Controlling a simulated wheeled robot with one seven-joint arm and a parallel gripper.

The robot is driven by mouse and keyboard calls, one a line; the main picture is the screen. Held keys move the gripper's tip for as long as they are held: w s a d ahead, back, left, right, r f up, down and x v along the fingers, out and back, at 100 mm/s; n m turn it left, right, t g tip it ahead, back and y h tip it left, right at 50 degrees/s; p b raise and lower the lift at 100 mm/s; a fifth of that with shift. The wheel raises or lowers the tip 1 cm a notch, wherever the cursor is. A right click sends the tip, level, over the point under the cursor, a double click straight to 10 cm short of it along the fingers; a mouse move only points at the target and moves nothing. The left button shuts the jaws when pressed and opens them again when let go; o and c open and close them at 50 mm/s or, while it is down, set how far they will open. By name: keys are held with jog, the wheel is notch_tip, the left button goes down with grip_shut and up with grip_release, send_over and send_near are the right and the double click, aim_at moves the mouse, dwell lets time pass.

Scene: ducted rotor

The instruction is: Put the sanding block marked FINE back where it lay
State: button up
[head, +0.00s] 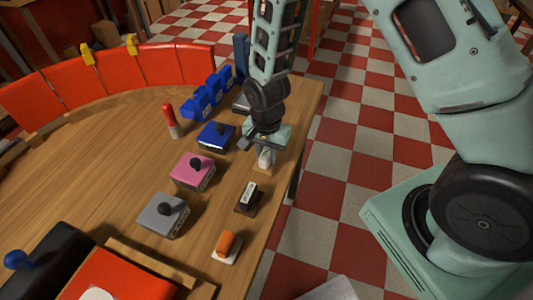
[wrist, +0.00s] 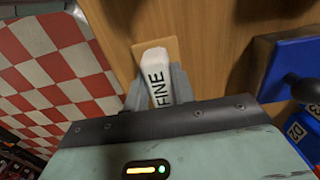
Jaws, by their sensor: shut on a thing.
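The sanding block marked FINE (wrist: 157,75) is pale, with black lettering on its upper face. A tan flat piece shows at its far end; I cannot tell whether it is part of the block. My gripper (wrist: 158,92) is shut on the block, one finger on each side. In the head view my gripper (head: 266,148) points down near the right edge of the wooden table (head: 110,160), with the pale block (head: 265,158) under it. I cannot tell whether the block touches the table.
A dark block with a white label (head: 247,196) and an orange-topped block (head: 227,244) stand nearer along the table's edge. Knobbed boxes in blue (head: 214,137), pink (head: 191,172) and grey (head: 162,216) stand to the left. A red-and-white object (head: 172,122) and blue bins (head: 205,98) are farther back.

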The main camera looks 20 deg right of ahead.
aim_at(267, 151)
jog(key=shift+f, duration=0.45)
jog(key=o, duration=1)
jog(key=shift+f, duration=0.15)
jog(key=shift+c, duration=0.2)
notch_tip(267, 151, up, 12)
jog(key=shift+r+b, duration=0.1)
jog(key=shift+b, duration=0.9)
jog(key=s+a+r+n, duration=0.3)
jog(key=s+r+n, duration=0.2)
jog(key=s+n, duration=0.3)
jog(key=s+a+r+n, duration=0.3)
jog(key=s+n, duration=0.5)
jog(key=s, duration=0.4)
jog(key=shift+a+r+n, duration=0.15)
jog(key=shift+r+n, duration=0.25)
jog(key=shift+r, duration=0.45)
